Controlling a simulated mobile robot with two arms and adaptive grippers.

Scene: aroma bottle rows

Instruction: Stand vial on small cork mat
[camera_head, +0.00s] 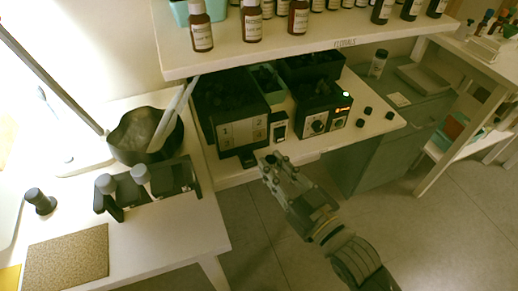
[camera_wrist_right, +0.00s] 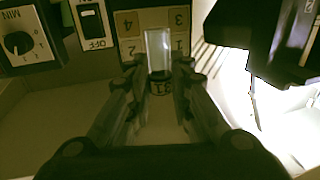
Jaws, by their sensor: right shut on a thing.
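A small clear vial (camera_wrist_right: 158,45) with a dark numbered end shows between the fingers of my right gripper (camera_wrist_right: 158,90) in the wrist view. My right gripper is shut on it. In the head view my right gripper (camera_head: 270,160) is in front of the lower shelf's front edge, by the black numbered box, and the vial cannot be made out there. The speckled brown cork mat (camera_head: 66,260) lies bare on the white table at the lower left, well left of my gripper. My left gripper is not in view.
A black rack (camera_head: 155,195) with grey-topped pieces, a dark bowl (camera_head: 132,137) and a grey-capped piece (camera_head: 40,201) stand on the left table. The black numbered box (camera_head: 225,112) and a control unit (camera_head: 322,108) are on the lower shelf. Brown bottles (camera_head: 201,30) line the upper shelf.

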